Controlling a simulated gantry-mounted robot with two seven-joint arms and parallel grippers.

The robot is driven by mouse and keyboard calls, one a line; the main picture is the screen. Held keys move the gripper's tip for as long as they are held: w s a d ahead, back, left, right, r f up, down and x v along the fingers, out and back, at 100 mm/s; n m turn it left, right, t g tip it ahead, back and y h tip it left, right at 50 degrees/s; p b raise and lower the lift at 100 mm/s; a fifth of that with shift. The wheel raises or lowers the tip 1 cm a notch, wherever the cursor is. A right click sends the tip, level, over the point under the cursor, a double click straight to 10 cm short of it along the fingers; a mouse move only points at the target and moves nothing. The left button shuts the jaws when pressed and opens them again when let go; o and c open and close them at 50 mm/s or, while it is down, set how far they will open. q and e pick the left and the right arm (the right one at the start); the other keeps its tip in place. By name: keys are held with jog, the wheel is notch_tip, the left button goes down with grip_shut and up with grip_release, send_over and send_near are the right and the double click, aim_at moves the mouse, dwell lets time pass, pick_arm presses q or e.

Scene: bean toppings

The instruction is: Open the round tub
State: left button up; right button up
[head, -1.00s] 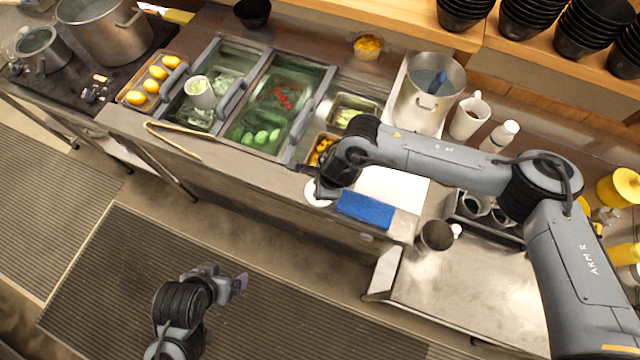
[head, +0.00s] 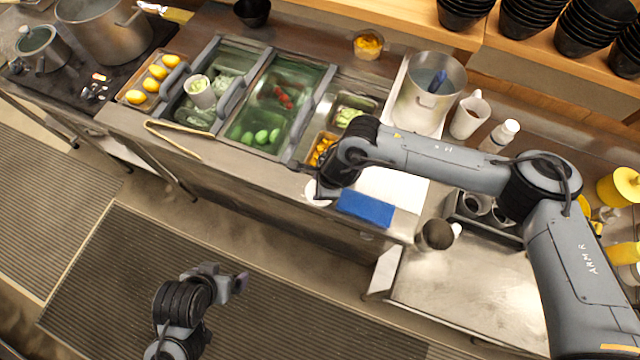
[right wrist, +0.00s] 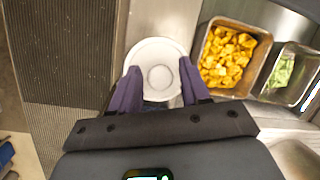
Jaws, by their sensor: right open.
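The round tub (right wrist: 158,52) is white and round from above, with a smaller ring at its centre, and sits near the front edge of the counter. In the head view the tub (head: 314,197) is partly hidden by my right gripper (head: 324,188). In the right wrist view my right gripper (right wrist: 157,90) is open, with one purple finger at each side of the tub's near part. I cannot tell whether the fingers touch it. My left gripper (head: 232,279) hangs over the floor mat, well away from the counter; its jaw gap is unclear.
A pan of yellow-orange chunks (right wrist: 228,55) stands close right of the tub in the right wrist view, with a green-filled pan (right wrist: 284,75) beyond. A blue cloth (head: 366,208) lies right of the tub in the head view. Tongs (head: 172,139) lie farther left.

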jog(key=b+v, duration=0.1)
jog(key=v, duration=1.1)
jog(key=s+a+r+m+t+y, duration=0.3)
jog(key=a+m+y, duration=0.1)
jog(key=a+m, duration=0.5)
jog(key=s+a+r+m+t+y, duration=0.25)
jog(key=a+m, duration=0.35)
jog(key=m, duration=0.5)
jog(key=d+f+m+t+h, duration=0.1)
jog(key=d+f+m+h, duration=0.15)
jog(key=d+m, duration=0.55)
jog(key=d+f+m+h, duration=0.2)
jog(key=d+f+m, duration=0.2)
jog(key=d+m, duration=0.45)
jog(key=s+d+f+m+g+h, duration=0.2)
jog(key=s+d+f+m, duration=0.2)
jog(key=s+d+m, duration=0.3)
jog(key=s+d+f+m+g+h, duration=0.25)
jog(key=s+d+f+m, duration=0.25)
jog(key=s+d+m, duration=0.25)
notch_tip(320, 180, up, 20)
jog(key=p, duration=2)
jog(key=shift+w+d, duration=0.25)
